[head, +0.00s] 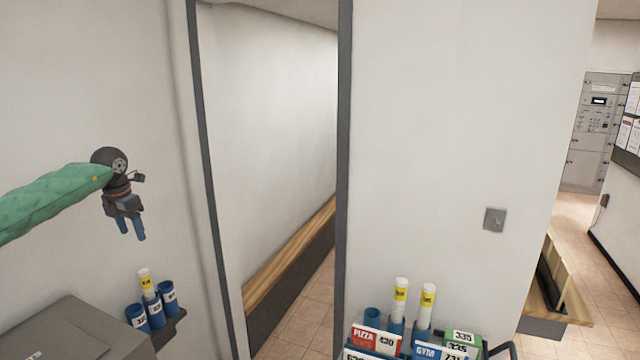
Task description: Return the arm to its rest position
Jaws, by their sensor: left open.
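My left gripper (131,229) shows at the left of the head view, on an arm in a green quilted sleeve that comes in from the left edge. Its two blue fingers point down, a little apart, with nothing between them. It hangs in front of the white wall, above a small group of blue tubes (152,311) and clear of them. My right gripper is not in view.
A grey box (75,330) stands at the lower left. A rack of cards (420,349) and tubes with yellow labels (400,300) stands at the bottom centre right. A dark-framed doorway (344,150) opens onto a wooden bench (290,252). The upper middle is clear.

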